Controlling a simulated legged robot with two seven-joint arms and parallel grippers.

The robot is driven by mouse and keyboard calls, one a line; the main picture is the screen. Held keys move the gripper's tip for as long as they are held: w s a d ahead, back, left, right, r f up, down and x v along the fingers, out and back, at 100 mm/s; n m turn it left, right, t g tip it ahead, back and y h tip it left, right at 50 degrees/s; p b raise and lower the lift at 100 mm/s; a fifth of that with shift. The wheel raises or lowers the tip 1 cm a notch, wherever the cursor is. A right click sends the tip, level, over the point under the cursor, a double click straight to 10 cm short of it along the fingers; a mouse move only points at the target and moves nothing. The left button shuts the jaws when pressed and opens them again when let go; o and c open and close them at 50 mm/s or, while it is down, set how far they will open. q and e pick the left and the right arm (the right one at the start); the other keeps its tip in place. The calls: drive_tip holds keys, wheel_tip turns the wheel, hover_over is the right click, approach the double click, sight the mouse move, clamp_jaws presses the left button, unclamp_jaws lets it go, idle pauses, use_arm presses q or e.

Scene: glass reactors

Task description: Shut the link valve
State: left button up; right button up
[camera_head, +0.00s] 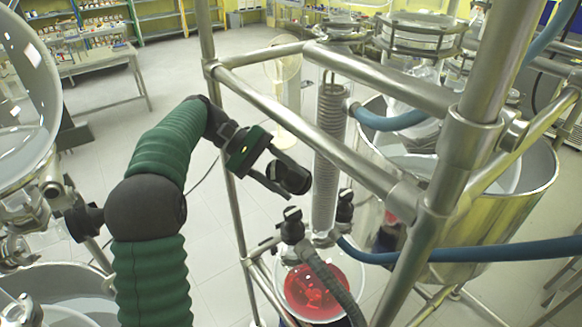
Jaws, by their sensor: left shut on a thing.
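My left arm, in a green ribbed sleeve, comes in from the lower left. My left gripper (286,176) is shut on a black round valve knob (296,181) beside the glass coil condenser (327,150). The knob sits between the two grey fingers, and they partly hide it. I cannot tell from this angle whether the valve is open or shut. Two other black valve fittings, one to the left (292,226) and one to the right (345,205), stand at the foot of the condenser. My right gripper is not in view.
A steel tube frame (310,108) surrounds the condenser, close to my left gripper. A glass flask with red liquid (318,290) hangs below. Blue hoses (470,250) cross at right, beside a large steel vessel (530,190). Open floor (100,135) lies at left.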

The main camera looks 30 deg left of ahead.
use_arm(q)
drive_tip(key=shift+s+a+m+g+y+p, duration=0.1)
drive_tip(key=shift+m+g+y+p, duration=0.45)
drive_tip(key=shift+m, duration=0.3)
drive_tip(key=shift+s+a+m+g+y+p, duration=0.1)
drive_tip(key=shift+m+g+y+p, duration=0.25)
drive_tip(key=shift+m+y+p, duration=0.4)
drive_tip(key=shift+c, duration=0.2)
drive_tip(key=o, duration=1.4)
drive_tip(key=shift+a+f, duration=0.1)
drive_tip(key=shift+f, duration=0.1)
drive_tip(key=shift+a, duration=0.1)
